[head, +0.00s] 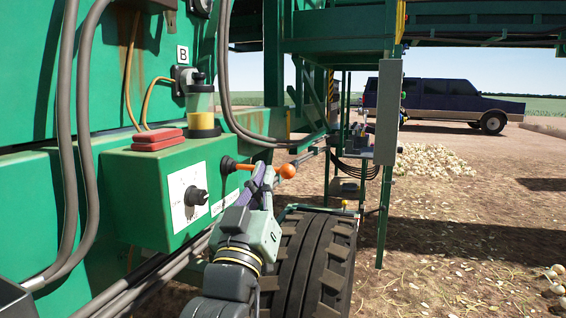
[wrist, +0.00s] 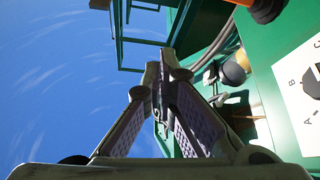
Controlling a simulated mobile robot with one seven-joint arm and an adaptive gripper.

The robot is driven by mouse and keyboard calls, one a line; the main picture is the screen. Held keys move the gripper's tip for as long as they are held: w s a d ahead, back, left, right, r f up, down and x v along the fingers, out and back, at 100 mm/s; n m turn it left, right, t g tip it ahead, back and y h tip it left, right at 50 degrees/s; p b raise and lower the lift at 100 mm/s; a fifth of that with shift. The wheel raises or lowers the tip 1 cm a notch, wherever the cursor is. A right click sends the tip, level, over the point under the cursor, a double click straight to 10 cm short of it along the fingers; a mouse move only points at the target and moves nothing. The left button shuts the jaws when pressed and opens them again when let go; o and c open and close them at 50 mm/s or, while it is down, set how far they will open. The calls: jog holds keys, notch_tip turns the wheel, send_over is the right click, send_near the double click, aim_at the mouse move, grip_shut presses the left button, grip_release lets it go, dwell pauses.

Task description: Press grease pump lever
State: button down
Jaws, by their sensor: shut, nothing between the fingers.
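The lever is an orange rod with a round orange ball end (head: 288,171), sticking out to the right from a black mount (head: 228,164) on the green box (head: 135,190). My gripper (head: 262,170) points up, and its purple-grey fingers cross in front of the lever's middle in the head view. In the wrist view my gripper's fingers (wrist: 160,64) meet at the tips and are empty. Part of an orange piece, apparently the lever (wrist: 266,8), shows at the top right edge there, apart from the fingertips. I cannot tell whether the gripper touches the lever.
The box carries a black knob (head: 195,196) on a white label and a red object (head: 157,138) on top. A yellow-banded cup (head: 203,124) and hoses (head: 68,150) are above. A large tyre (head: 318,262) stands close to my arm. Open ground lies right.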

dwell(0.3)
jog(key=p+x, duration=0.4)
jog(key=x, duration=0.6)
jog(key=f, duration=0.2)
jog(key=d+f, duration=0.1)
jog(key=f, duration=0.1)
jog(key=shift+w, duration=0.25)
